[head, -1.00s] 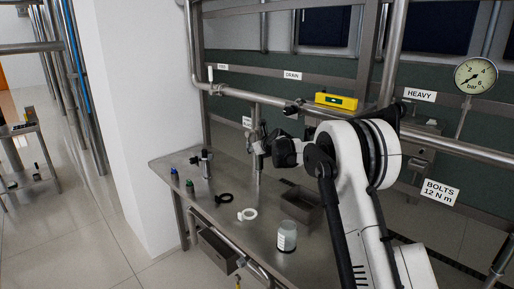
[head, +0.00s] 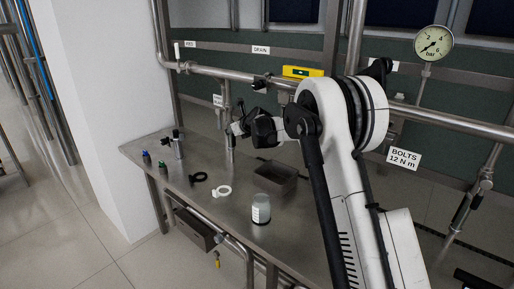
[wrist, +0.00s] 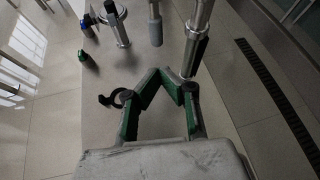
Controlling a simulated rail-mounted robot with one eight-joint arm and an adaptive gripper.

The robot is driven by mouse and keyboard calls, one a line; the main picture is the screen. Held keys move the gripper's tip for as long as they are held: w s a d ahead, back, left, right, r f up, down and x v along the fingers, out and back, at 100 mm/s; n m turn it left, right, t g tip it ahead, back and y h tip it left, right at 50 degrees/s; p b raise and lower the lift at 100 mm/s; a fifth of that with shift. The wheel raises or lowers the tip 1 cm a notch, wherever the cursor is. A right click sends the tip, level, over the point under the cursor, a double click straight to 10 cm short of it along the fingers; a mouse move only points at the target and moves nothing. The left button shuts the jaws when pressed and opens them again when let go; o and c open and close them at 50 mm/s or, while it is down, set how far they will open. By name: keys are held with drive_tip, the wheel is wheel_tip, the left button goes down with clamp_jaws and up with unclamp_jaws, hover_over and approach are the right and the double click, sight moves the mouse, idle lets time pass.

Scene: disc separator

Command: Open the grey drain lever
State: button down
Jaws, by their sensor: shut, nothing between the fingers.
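The DRAIN label (head: 261,49) is on the back rail in the head view. No lever can be made out for certain beside it. In the wrist view a rod with a grey end (wrist: 155,28) hangs just beyond my fingertips, and it may be the grey drain lever. My gripper (wrist: 164,72) has green-padded fingers, shut and empty, with the tips together just short of the rod and apart from it. In the head view my gripper (head: 238,128) is above the bench, by the vertical pipe (head: 229,118), partly hidden by my wrist.
A metal pipe with a dark end (wrist: 196,40) stands just right of the grey-ended rod. A yellow level (head: 303,72) is at the rail.

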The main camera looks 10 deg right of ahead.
drive_tip(key=s+d, duration=0.4)
drive_tip(key=s, duration=0.4)
drive_tip(key=s+d, duration=0.4)
drive_tip(key=s, duration=0.5)
drive_tip(key=s+a+r+n+g+h, duration=0.1)
drive_tip(key=s+r+n, duration=0.3)
drive_tip(key=s+n, duration=0.6)
drive_tip(key=s+a+r+n+g+h, duration=0.15)
drive_tip(key=s+r+n, duration=0.3)
drive_tip(key=s, duration=0.95)
drive_tip(key=s+d+f+n+h, duration=0.1)
drive_tip(key=s+f+n, duration=0.1)
drive_tip(key=s+n, duration=0.5)
drive_tip(key=s+d+f+n+g+h, duration=0.1)
drive_tip(key=s+f+n, duration=0.2)
drive_tip(key=s+n, duration=0.5)
drive_tip(key=s, duration=0.8)
drive_tip(key=shift+d+f+h, duration=0.25)
drive_tip(key=shift+f+h, duration=0.1)
